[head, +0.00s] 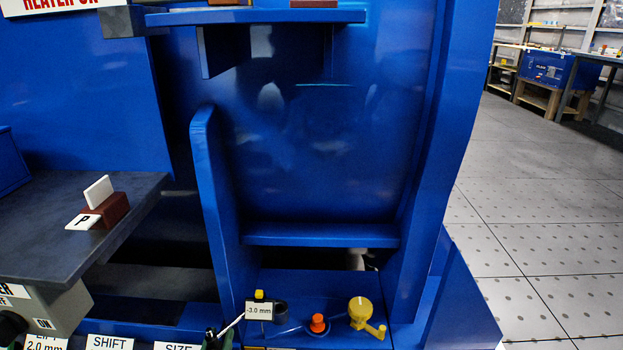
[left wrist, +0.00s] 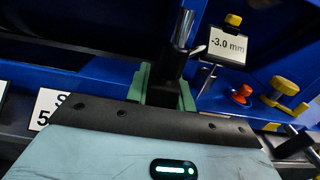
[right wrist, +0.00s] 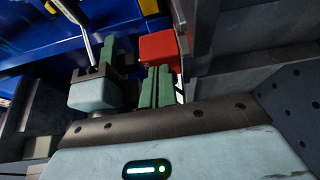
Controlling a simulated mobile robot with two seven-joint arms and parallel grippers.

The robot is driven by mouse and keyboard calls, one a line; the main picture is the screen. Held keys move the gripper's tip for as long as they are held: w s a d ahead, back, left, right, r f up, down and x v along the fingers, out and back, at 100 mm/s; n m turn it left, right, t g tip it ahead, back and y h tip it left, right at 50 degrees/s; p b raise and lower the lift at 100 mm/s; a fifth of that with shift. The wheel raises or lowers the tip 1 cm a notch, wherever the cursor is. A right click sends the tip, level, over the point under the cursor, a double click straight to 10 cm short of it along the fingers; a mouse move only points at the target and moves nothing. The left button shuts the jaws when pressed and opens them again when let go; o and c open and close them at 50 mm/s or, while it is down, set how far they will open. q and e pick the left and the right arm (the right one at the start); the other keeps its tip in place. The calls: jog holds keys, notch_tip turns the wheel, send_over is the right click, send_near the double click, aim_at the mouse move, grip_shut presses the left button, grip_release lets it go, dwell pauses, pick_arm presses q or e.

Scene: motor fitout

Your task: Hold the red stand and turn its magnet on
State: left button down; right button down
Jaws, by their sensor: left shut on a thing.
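A red block (right wrist: 160,48), which looks like the base of the red stand, shows in the right wrist view. My left gripper (head: 218,341) is at the bottom of the head view; its green fingers in the left wrist view (left wrist: 164,88) are shut around a dark post with a silver rod (left wrist: 183,28), which seems to be the stand's post. My right gripper (right wrist: 157,86) has its green fingers close together, just short of the red block. A tag reading -3.0 mm (head: 259,310) stands beside the left gripper. The magnet switch cannot be made out.
An orange knob (head: 317,323) and a yellow lever (head: 361,313) sit on the blue machine ledge right of the tag. A dark red block with a P plate (head: 108,209) rests on the grey shelf at left. Blue walls enclose the recess; the floor at right is clear.

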pick_arm(q)
jog(key=shift+d, duration=0.15)
pick_arm(e)
jog(key=shift+s+a+r, duration=0.1)
jog(key=shift+a+r, duration=0.2)
jog(key=shift+r, duration=0.1)
jog(key=shift+d, duration=0.45)
jog(key=s, duration=0.6)
dwell(0.5)
pick_arm(q)
jog(key=c, duration=1.1)
grip_release()
